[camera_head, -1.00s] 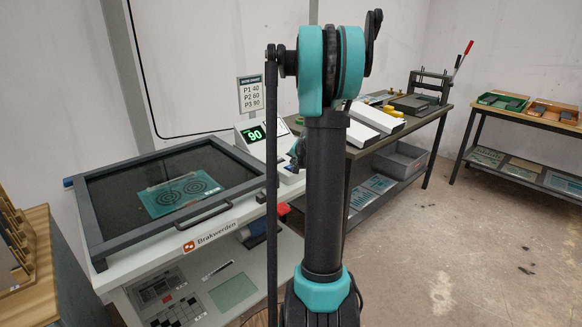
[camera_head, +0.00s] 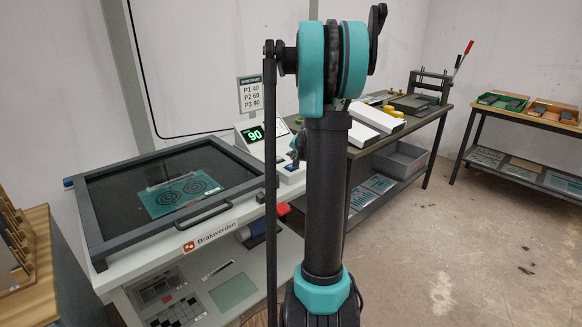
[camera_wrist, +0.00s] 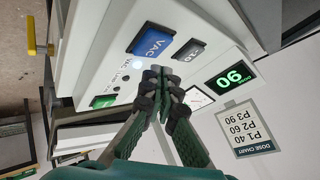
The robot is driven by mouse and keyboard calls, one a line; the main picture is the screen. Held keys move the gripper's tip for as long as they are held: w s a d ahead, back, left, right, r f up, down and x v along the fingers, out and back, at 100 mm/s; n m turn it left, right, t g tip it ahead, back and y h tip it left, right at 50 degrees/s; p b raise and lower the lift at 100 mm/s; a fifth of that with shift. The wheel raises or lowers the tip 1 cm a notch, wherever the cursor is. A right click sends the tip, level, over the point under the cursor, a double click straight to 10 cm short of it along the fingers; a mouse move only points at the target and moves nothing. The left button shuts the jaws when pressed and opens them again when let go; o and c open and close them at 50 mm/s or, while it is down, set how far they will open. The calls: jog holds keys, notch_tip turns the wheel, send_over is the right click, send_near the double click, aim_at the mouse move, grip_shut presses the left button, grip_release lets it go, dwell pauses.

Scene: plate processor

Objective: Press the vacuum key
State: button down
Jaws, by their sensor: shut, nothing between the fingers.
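The blue vacuum key (camera_wrist: 152,40), labelled VAC, is on the white control panel (camera_wrist: 95,45) in the wrist view. My gripper (camera_wrist: 157,76) is shut and empty. Its fingertips show just below the key in the picture, over the panel face. I cannot tell whether they touch the panel. A small bright white light shows beside the fingertips, near small lettering. In the head view, the panel (camera_head: 290,174) stands right of the exposure frame, and my arm hides much of it and most of my gripper.
A dark grey key (camera_wrist: 188,50) and a green key (camera_wrist: 103,101) flank the blue one. The green display (camera_wrist: 230,78) reads 90. A dose chart (camera_head: 250,94) stands behind. The framed glass lid (camera_head: 95,218) covers a teal plate (camera_head: 180,192). A workbench (camera_head: 385,143) stands to the right.

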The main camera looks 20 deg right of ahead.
jog(key=shift+r, duration=2.15)
jog(key=shift+a, duration=0.1)
